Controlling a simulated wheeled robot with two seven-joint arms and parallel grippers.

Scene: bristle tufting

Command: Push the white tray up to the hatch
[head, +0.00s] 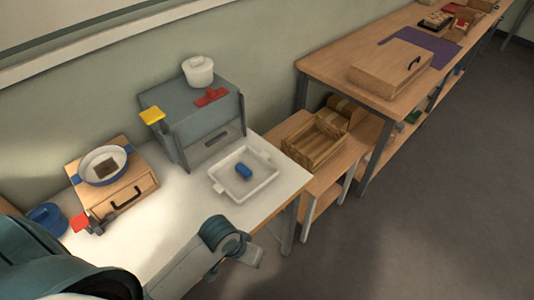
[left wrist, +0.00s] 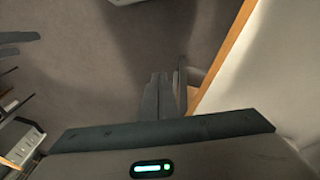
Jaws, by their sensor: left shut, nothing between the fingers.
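The white tray (head: 217,185) sits on the white table (head: 180,238) near its right end, with a blue cylinder (head: 243,170) in it. Behind the tray stands a grey box (head: 180,104). Its front has a panel with a dark slot, perhaps the hatch (head: 217,140); I cannot tell if it is open. A bare strip of table shows between tray and box. My left gripper (head: 252,258) is past the table's front edge, apart from the tray. In the left wrist view its fingers (left wrist: 160,97) are together and empty. My right gripper is not in view.
A white pot (head: 198,71) and a red piece (head: 211,97) are on the grey box; a yellow tab (head: 152,116) is at its left. A wooden drawer box (head: 126,197) with a blue-rimmed pan (head: 103,165) stands left. A wooden crate (head: 315,145) is right of the table.

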